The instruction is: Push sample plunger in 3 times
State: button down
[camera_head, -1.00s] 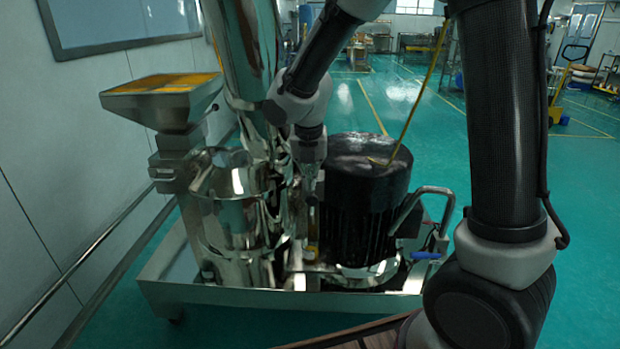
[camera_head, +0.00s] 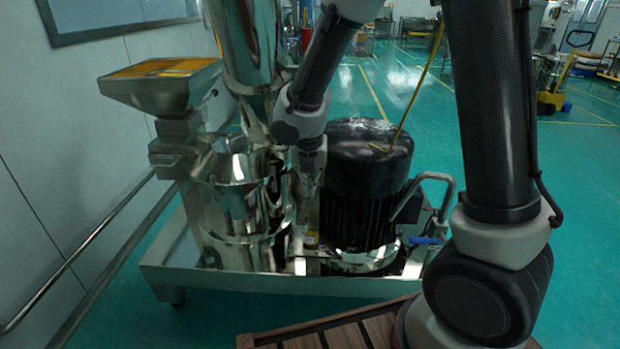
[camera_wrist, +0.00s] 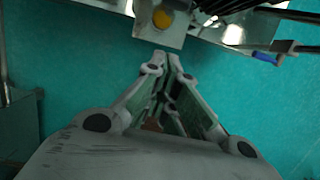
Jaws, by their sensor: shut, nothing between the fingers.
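My gripper (camera_head: 308,190) hangs down in the head view between the shiny steel cylinder and the black motor. In the wrist view my gripper (camera_wrist: 165,62) has its fingertips together and empty. Just beyond the tips, a round yellow face (camera_wrist: 162,18) sits on a steel block (camera_wrist: 160,34) at the top of the picture. I cannot tell for sure which part is the sample plunger. The tips look apart from the block.
The machine has a steel cylinder (camera_head: 238,200), a black motor (camera_head: 365,165), a hopper with yellow material (camera_head: 160,85) and a steel base tray (camera_head: 240,285). A blue-handled lever (camera_wrist: 265,57) is right of the block. A slatted brown surface (camera_head: 335,335) is at the front. Green floor lies right.

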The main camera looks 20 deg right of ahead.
jog(key=w+d+f, duration=0.1)
jog(key=w+f, duration=0.4)
jog(key=shift+d+f, duration=0.35)
jog(key=shift+d, duration=0.05)
jog(key=shift+w, duration=0.15)
